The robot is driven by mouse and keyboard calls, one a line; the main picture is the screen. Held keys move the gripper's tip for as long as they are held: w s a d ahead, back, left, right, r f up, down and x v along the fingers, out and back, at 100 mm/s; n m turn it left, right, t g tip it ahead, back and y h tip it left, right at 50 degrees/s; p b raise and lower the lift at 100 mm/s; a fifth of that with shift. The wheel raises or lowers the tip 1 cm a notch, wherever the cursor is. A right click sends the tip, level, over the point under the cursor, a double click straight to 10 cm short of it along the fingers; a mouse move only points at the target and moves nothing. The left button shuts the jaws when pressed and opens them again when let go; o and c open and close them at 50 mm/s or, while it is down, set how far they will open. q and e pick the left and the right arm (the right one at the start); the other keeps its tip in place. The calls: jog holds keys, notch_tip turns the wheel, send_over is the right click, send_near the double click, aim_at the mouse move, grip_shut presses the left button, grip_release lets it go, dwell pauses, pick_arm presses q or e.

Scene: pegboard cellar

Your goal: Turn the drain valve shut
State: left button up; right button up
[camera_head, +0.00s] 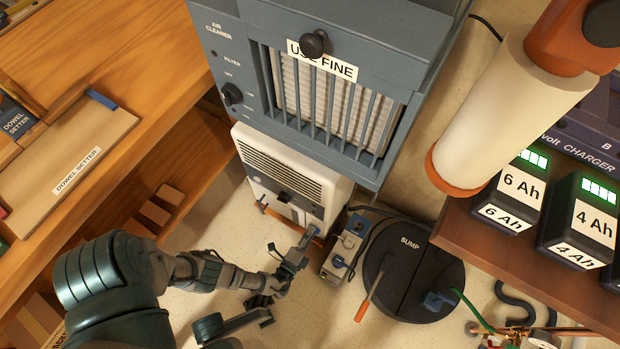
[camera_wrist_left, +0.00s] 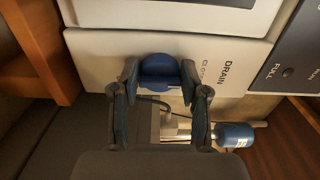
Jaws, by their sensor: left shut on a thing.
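The drain valve has a blue knob (camera_wrist_left: 158,70) on a pale panel (camera_wrist_left: 100,52) marked DRAIN, with partly hidden lettering that seems to begin CLOS. My left gripper (camera_wrist_left: 160,88) is shut on this knob, one finger on each side. In the head view, my left gripper (camera_head: 302,248) reaches the lower front of the white unit (camera_head: 290,170), beneath the air cleaner. A bit of blue (camera_head: 312,230) shows at its fingertips there. The knob's exact angle is hard to read. I cannot make out my right gripper.
The air cleaner (camera_head: 320,100) overhangs the white unit. A grey box (camera_head: 343,250) and the round sump lid (camera_head: 412,270) stand close to the right of my left gripper. A wooden bench (camera_head: 150,60) is at left, and a charger shelf (camera_head: 540,250) is at right.

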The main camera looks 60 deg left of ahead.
pick_arm(q)
jog(key=shift+f, duration=0.1)
jog(key=o, duration=1.1)
jog(key=shift+f, duration=0.1)
